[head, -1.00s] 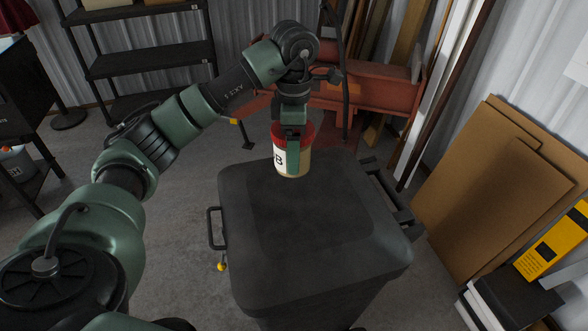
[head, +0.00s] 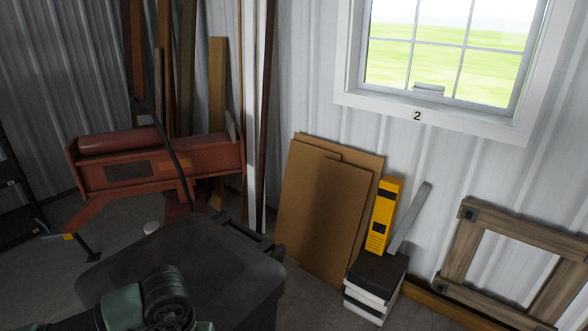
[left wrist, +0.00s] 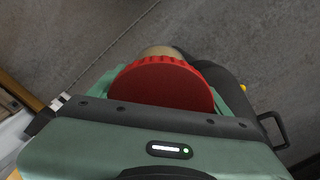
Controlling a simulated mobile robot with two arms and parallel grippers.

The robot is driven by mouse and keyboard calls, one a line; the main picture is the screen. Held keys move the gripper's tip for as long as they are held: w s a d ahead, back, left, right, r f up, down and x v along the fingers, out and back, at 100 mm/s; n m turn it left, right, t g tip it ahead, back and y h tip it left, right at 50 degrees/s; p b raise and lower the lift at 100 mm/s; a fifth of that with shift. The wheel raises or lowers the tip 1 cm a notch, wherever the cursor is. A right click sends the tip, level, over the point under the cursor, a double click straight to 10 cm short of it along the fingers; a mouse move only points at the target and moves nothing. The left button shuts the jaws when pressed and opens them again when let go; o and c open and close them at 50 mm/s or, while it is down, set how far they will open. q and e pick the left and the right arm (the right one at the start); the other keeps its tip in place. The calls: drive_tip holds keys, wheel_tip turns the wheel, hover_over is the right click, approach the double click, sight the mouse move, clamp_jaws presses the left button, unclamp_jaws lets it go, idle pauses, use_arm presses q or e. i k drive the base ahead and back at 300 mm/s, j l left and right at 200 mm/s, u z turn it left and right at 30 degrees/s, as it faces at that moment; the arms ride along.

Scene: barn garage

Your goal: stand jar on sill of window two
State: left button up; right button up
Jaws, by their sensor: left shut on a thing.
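The jar (left wrist: 162,84) has a ribbed red lid and a cream body, seen from above in the left wrist view. My left gripper (left wrist: 168,92) is shut on it, with a green finger on either side. Neither the jar nor the left gripper's fingers show in the head view, where only part of my arm shows at bottom left. Window two (head: 445,50) is at upper right in the head view, with a "2" label (head: 417,115) on its white sill (head: 470,122). A small pale object (head: 429,88) shows at the lower pane. My right gripper is not in view.
A dark lidded bin (head: 215,265) stands at lower left, and its handle shows in the wrist view (left wrist: 275,130). Brown boards (head: 320,210), a yellow box (head: 383,215), a stack of cases (head: 375,285) and a wooden frame (head: 465,245) line the wall below the window.

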sight(476, 115)
drive_tip(key=i+l+z, duration=0.25)
drive_tip(key=z, duration=0.2)
drive_tip(key=i+l+z, duration=0.5)
drive_tip(key=i+l, duration=0.2)
drive_tip(key=i, duration=0.15)
drive_tip(key=i+l, duration=0.25)
drive_tip(key=i, duration=0.15)
drive_tip(key=i+l+z, duration=0.15)
drive_tip(key=i+l, duration=0.15)
drive_tip(key=i, duration=0.15)
drive_tip(key=i+l, duration=0.2)
drive_tip(key=i, duration=0.25)
drive_tip(key=z, duration=0.05)
